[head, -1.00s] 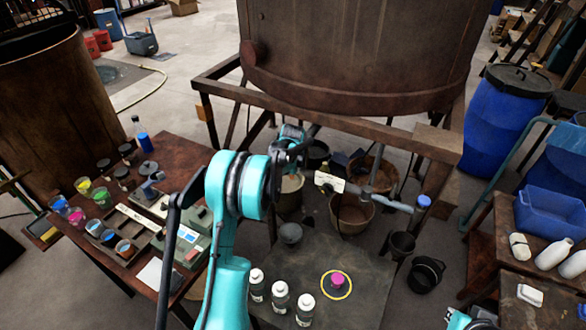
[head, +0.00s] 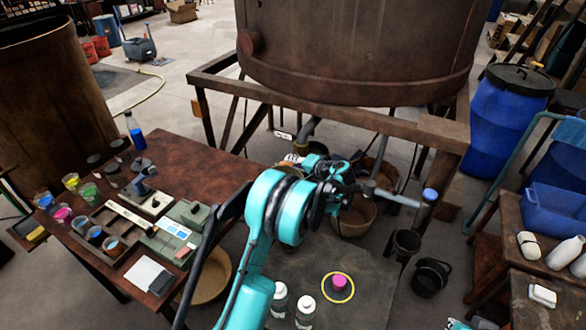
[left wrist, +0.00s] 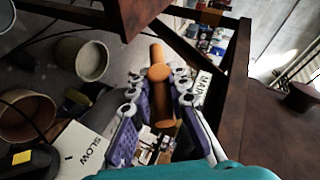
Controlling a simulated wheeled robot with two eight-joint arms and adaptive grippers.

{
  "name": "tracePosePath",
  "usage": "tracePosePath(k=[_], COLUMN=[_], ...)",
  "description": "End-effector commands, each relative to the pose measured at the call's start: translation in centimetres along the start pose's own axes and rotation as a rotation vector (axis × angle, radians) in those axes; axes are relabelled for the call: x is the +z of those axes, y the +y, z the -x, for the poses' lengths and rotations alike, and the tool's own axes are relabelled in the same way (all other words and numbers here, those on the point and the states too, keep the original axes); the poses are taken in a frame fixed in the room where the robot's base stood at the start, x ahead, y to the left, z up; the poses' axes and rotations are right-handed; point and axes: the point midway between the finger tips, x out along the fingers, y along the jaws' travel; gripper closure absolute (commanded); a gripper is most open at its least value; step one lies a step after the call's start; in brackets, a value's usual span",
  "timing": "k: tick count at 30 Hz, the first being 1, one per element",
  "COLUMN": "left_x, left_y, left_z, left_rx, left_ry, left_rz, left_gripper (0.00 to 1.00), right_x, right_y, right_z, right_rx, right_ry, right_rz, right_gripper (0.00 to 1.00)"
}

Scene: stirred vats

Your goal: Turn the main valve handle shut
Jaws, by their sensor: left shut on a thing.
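The main valve handle (left wrist: 159,72) is an orange bar with a thicker collar, in the middle of the left wrist view. A white tag (left wrist: 204,88) reading "MAIN" is just right of it. My left gripper (left wrist: 158,92) has its purple-padded fingers on both sides of the handle and is shut on it. In the head view my left gripper (head: 338,182) is under the big vat's frame, beside a grey pipe (head: 395,198) with a blue end; the handle is hidden there.
A second tag (left wrist: 80,150) reads "SLOW". The rusty vat (head: 355,50) stands on a brown frame (head: 320,118) close above my left gripper. Buckets (head: 352,218) stand below. A dye table (head: 190,165) is at left; a blue crate (head: 555,210) is at right.

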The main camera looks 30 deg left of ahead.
Motion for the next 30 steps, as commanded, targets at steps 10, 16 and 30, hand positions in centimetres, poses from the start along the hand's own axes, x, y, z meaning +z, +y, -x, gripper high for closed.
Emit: tracePosePath(k=[10,16,30], left_x=[0.2,0.2,0.2], left_y=[0.8,0.7,0.4], left_z=[-0.2,-0.2,-0.1], left_rx=[-0.275,-0.388,-0.493], left_ry=[0.06,0.084,0.106], left_rz=[-0.114,-0.162,-0.205], left_gripper=[1.0,1.0,1.0], right_x=[2.5,3.4,4.1], right_y=[0.0,0.0,0.0], right_z=[-3.5,-4.8,-5.7], right_rx=[0.0,0.0,0.0], right_ry=[0.0,0.0,0.0], right_rz=[0.0,0.0,0.0], right_gripper=[1.0,1.0,1.0])
